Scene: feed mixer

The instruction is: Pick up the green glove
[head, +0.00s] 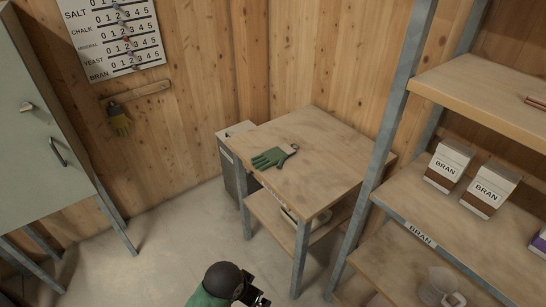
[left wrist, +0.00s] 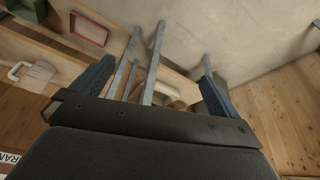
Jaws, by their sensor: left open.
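A green glove (head: 270,158) with a pale cuff lies flat on the wooden top of a small table (head: 325,165) in the head view, near its back left part. My left gripper (head: 256,297) is at the bottom edge of the head view, low in front of the table and well apart from the glove. In the left wrist view my left gripper (left wrist: 157,72) has its blue fingers spread and nothing between them. I do not make out the green glove there.
A shelf rack with bran boxes (head: 449,165) and a pale jug (head: 438,286) stands at the right. A grey-green cabinet (head: 45,140) stands at the left. A grey bin (head: 235,170) is beside the table. Floor (head: 165,250) left of the table is clear.

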